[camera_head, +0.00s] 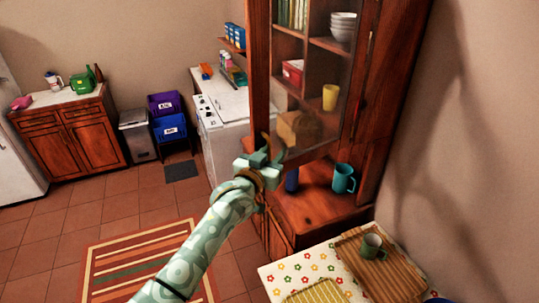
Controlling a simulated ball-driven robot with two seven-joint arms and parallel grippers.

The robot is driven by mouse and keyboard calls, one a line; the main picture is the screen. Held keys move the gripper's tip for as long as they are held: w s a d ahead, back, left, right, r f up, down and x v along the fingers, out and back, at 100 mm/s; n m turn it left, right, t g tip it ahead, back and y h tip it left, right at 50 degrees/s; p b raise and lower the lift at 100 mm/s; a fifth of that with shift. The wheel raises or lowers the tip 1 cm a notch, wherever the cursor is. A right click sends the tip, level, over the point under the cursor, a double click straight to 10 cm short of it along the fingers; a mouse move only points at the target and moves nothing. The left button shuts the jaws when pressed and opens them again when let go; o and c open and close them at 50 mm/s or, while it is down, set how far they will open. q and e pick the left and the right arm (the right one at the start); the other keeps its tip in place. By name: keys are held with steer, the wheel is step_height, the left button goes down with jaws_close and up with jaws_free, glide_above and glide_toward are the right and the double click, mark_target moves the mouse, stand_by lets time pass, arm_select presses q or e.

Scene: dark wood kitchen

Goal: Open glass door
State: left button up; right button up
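A tall red-brown wooden cabinet (391,85) stands right of centre in the head view. Its glass door has a wooden frame (259,65), and shelves show through the pane. I cannot tell whether the door is ajar. My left gripper (264,156) is at the lower left part of the door frame, on a patterned pale green arm from below. A thin brown curved piece, perhaps the handle, shows at the fingers. The fingers overlap the door edge, so their opening and any grasp cannot be made out. My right gripper is not in view.
Bowls (343,27), a yellow cup (329,97) and a red box (293,72) are on the shelves. A teal mug (343,178) stands on the cabinet's lower ledge. A table with a flowered cloth (304,268) is in front. Open tiled floor and a striped rug (125,257) lie left.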

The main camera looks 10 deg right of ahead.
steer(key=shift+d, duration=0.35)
arm_select(q)
steer(key=shift+s+a+f, duration=0.1)
steer(key=shift+a, duration=0.3)
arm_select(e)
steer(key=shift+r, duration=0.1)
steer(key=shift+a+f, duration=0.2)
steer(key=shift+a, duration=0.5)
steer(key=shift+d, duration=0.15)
arm_select(q)
steer(key=v, duration=1.5)
steer(key=shift+s, duration=0.4)
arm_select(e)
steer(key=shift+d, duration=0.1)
